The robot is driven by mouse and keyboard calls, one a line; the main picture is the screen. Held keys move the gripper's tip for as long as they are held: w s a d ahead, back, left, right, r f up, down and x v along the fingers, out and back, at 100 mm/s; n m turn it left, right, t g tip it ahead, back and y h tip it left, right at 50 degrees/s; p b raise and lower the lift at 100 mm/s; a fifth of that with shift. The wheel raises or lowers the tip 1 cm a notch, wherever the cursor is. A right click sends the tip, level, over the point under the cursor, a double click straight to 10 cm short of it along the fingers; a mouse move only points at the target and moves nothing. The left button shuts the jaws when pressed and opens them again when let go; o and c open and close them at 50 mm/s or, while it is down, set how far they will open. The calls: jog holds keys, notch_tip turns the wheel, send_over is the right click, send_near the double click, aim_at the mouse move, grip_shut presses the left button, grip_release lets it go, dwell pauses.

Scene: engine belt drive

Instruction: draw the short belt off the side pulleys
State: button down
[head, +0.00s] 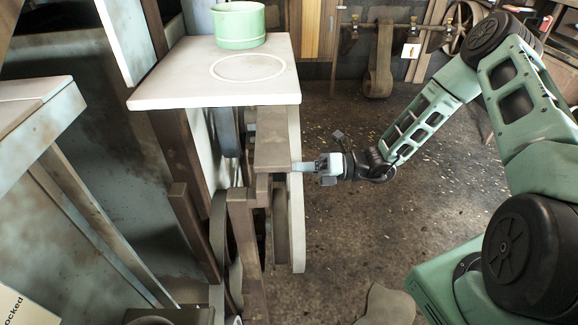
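My gripper (305,166) reaches in from the right, level with the right side of the machine under a white top (150,100). Its fingertips point left, at or close to a brown frame block (272,140) and a pale upright edge (297,225). The fingers are small and partly merged with the machine parts, so I cannot tell whether they are open, shut or holding something. Dark and grey curved parts (218,235) show low between the brown posts. I cannot clearly pick out the short belt or the side pulleys; the frame and white top hide much of that area.
A green pot (239,25) stands on the white top, behind a printed ring. A brown strap (378,70) hangs from a wall rail. A brown flat piece (388,306) lies on the floor. Open floor (345,235) lies right of the machine.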

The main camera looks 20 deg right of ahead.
jog(key=shift+p+v, duration=0.75)
jog(key=shift+v, duration=2.05)
jog(key=p+v, duration=0.1)
jog(key=v, duration=0.8)
